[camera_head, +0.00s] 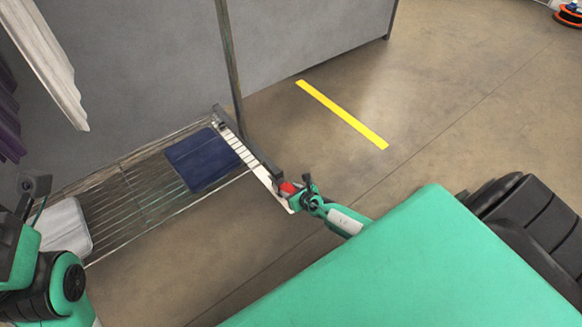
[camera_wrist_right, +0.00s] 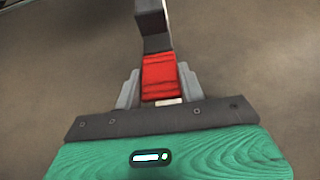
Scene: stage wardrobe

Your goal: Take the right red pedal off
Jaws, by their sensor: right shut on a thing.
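The red pedal (camera_head: 286,188) is a small red block at the near end of a dark bar (camera_head: 264,160) in the head view. My right gripper (camera_head: 296,195) is shut on it. In the right wrist view the red pedal (camera_wrist_right: 159,76) sits between the two grey fingers, with the dark bar (camera_wrist_right: 154,25) running up from it; they look in contact or nearly so. My left arm is at the lower left of the head view; its dark gripper (camera_head: 35,185) shows only in part and its jaws are unclear.
A wire rack (camera_head: 135,195) holds a dark blue folded item (camera_head: 203,159) and a pale item (camera_head: 65,228). A white slatted strip (camera_head: 240,148) runs beside the bar. Grey panels stand behind. Open floor with a yellow stripe (camera_head: 342,114) lies to the right.

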